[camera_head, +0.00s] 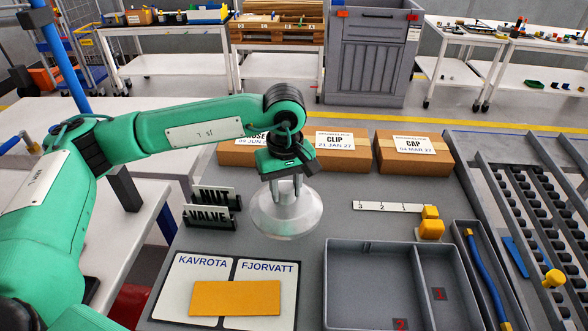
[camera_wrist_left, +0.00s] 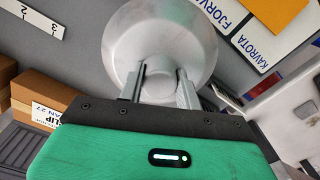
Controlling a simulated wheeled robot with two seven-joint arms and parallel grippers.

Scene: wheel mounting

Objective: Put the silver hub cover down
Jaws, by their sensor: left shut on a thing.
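The silver hub cover (camera_head: 287,216) is a round, pale metallic disc with a raised centre. My left gripper (camera_head: 285,196) points down at it from above and is shut on its centre. In the left wrist view the hub cover (camera_wrist_left: 150,35) fills the top middle, and the two fingers (camera_wrist_left: 160,88) close on its central knob. The cover is over the grey table between the sign holders and the ruler strip. I cannot tell whether it touches the table. My right gripper does not show.
The NUT (camera_head: 215,197) and VALVE (camera_head: 208,217) signs stand to the left. KAVROTA and FJORVATT cards lie in front under an orange plate (camera_head: 236,298). A grey divided tray (camera_head: 372,245) is at the front right. Boxes, including CLIP (camera_head: 343,159) and CAP (camera_head: 414,164), line the back.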

